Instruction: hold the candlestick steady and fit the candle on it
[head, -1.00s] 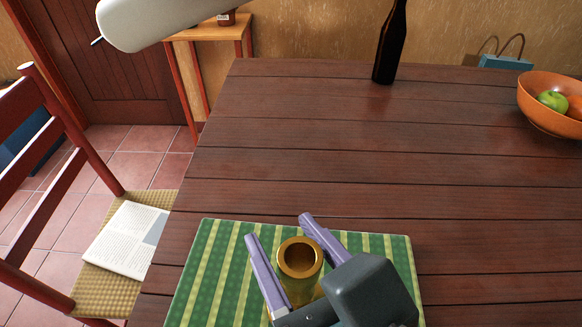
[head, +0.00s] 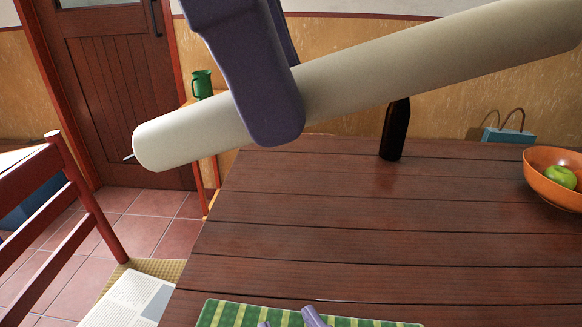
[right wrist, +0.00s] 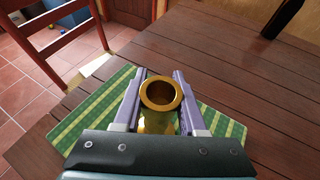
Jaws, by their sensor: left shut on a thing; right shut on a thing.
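The candle (head: 400,75) is a thick cream cylinder lying almost level across the head view, close to the camera. Its wick end is at the left, and its right end rises slightly. My left gripper (head: 272,100) is shut on the candle, with one purple finger in front of it. The candlestick (right wrist: 162,95) is a gold piece with a round open socket, seen upright in the right wrist view. My right gripper (right wrist: 157,82) is shut on it, one finger on each side. In the head view only its fingertips (head: 290,320) show at the bottom edge; the candlestick is out of that frame.
A green striped mat (head: 225,313) lies on the wooden table (head: 350,225) under the right gripper. A dark bottle (head: 395,132) and an orange fruit bowl (head: 550,185) stand toward the back and right. A red chair (head: 85,200) is at the left. The table's middle is clear.

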